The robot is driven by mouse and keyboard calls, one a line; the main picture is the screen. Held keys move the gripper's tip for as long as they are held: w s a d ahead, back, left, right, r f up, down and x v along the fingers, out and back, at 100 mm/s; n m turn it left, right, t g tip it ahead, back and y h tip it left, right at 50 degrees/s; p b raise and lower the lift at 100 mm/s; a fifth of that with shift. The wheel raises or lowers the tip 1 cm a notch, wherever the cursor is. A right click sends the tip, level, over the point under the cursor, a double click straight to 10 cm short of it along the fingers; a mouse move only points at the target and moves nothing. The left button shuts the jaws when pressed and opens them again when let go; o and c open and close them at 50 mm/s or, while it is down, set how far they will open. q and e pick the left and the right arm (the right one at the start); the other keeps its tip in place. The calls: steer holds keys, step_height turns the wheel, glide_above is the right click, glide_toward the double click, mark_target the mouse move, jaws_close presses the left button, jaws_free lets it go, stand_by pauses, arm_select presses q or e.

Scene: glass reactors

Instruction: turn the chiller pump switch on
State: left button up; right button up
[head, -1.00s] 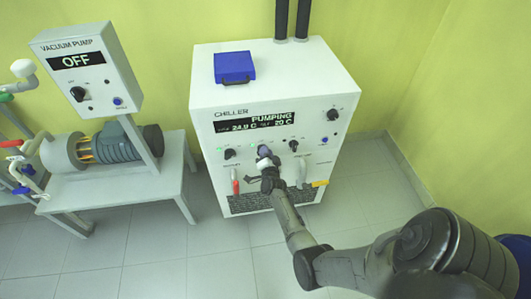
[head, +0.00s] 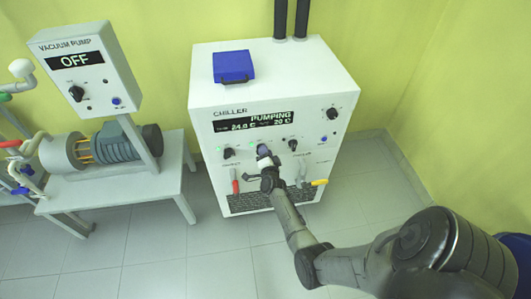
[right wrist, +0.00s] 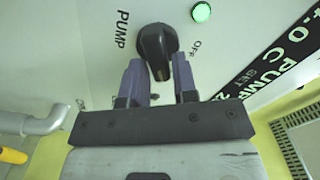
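The chiller (head: 215,165) is a white cabinet whose display (head: 255,121) reads PUMPING. My right gripper (head: 264,153) is at the middle of its front panel. In the right wrist view the black pump switch (right wrist: 157,45) sits between the labels PUMP and OFF. Its handle points down and slightly right in that view, between the two purple fingers of my right gripper (right wrist: 160,75). The fingers are apart on either side of the handle; firm contact cannot be told. A green lamp (right wrist: 201,12) beside the switch is lit. My left gripper is not in view.
Other knobs (head: 293,145) sit beside the gripper on the panel. Below are a red-handled valve (head: 235,186) and a yellow-handled valve (head: 318,182). A blue case (head: 233,65) lies on the chiller. The vacuum pump box (head: 85,70) at left reads OFF. The floor between is clear.

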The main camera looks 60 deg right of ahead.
steer(key=shift+o, duration=1.4)
steer(key=p+v, duration=0.4)
steer(key=v, duration=0.9)
steer(key=shift+s+a, duration=0.25)
steer(key=shift+s, duration=0.05)
